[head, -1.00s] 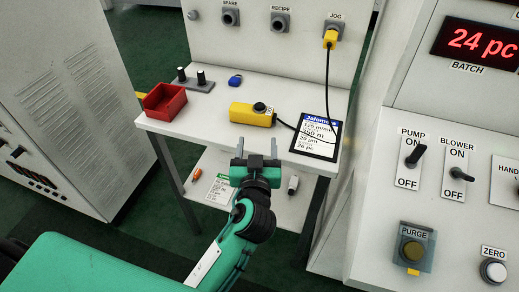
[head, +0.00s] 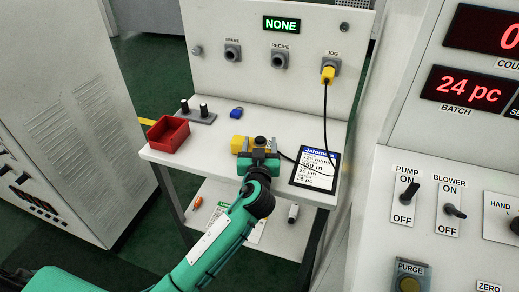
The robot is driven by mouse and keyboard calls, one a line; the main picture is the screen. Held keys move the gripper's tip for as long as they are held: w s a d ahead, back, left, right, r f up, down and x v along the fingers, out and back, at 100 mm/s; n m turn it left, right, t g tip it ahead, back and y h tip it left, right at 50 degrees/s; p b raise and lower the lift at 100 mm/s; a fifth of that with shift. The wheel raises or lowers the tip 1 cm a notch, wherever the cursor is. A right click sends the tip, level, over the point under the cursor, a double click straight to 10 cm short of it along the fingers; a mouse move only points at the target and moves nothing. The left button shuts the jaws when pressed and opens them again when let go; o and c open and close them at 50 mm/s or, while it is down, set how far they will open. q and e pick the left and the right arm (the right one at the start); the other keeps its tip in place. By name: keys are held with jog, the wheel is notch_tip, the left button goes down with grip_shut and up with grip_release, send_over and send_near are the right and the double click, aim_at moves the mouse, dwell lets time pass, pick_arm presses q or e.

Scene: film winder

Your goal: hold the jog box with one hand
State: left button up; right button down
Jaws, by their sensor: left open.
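The yellow jog box (head: 238,143) lies on the white shelf, with a dark round button on top. Its black cable runs to the yellow plug (head: 328,74) in the JOG socket on the panel. My left gripper (head: 259,153) is open at the jog box, its fingers reaching over or around the box's body. The gripper hides much of the box, and I cannot tell whether the fingers touch it. My right gripper is not in view.
The panel rises behind. A control console (head: 440,130) stands at right.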

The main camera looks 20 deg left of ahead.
pick_arm(q)
jog(key=c, duration=1)
jog(key=shift+c, duration=0.2)
dwell(0.4)
